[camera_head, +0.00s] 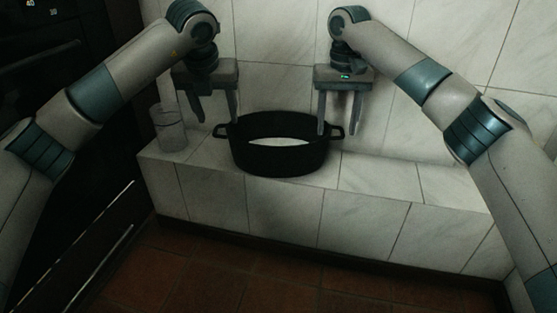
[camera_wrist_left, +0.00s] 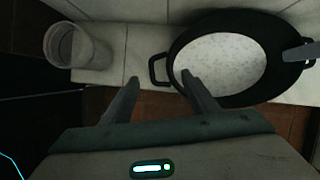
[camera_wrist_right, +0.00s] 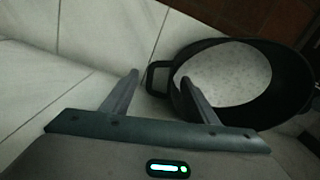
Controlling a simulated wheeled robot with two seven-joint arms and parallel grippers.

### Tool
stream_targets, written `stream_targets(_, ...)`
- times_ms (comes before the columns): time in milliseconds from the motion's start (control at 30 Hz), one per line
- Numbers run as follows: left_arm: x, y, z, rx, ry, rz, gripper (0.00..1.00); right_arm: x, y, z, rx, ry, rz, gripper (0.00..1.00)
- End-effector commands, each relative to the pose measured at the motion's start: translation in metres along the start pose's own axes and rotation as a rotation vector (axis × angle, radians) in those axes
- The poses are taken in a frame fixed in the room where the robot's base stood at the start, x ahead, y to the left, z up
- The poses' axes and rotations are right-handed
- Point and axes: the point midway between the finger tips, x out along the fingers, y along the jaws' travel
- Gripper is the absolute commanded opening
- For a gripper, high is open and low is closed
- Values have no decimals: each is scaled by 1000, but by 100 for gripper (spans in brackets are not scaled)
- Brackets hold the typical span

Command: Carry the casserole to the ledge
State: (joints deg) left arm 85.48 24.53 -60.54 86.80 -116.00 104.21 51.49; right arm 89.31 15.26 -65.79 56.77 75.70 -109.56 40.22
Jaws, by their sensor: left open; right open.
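The black casserole (camera_head: 280,161) stands upright on the white tiled ledge (camera_head: 375,177), with a pale speckled inside and a handle at each side. My left gripper (camera_head: 217,121) is open above and beside its left handle. In the left wrist view that handle (camera_wrist_left: 154,69) lies just beyond the gap between my fingers (camera_wrist_left: 160,80). My right gripper (camera_head: 340,130) is open at the right handle. In the right wrist view the handle (camera_wrist_right: 157,77) shows between and just beyond my fingers (camera_wrist_right: 160,80). Neither gripper is closed on the casserole (camera_wrist_left: 185,40).
A clear glass (camera_head: 170,131) stands on the ledge left of the casserole, close to my left gripper. A tiled wall (camera_head: 285,45) rises behind. The ledge is clear to the right of the casserole. A dark cabinet (camera_head: 70,150) stands at the left.

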Motion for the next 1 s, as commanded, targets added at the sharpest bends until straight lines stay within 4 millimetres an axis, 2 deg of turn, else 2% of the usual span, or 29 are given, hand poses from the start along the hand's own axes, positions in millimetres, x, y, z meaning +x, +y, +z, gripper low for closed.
stream_targets(200,-40,1,1,-1,-3,1,54,0,0,0,0,0,0,54)
stream_targets(400,-64,1,1,-2,-2,2,54,0,0,0,0,0,0,54)
stream_targets(600,-70,1,0,-2,0,2,54,0,0,0,0,0,0,54)
stream_targets(1000,-71,1,0,-2,0,2,54,-3,0,0,0,0,0,54)
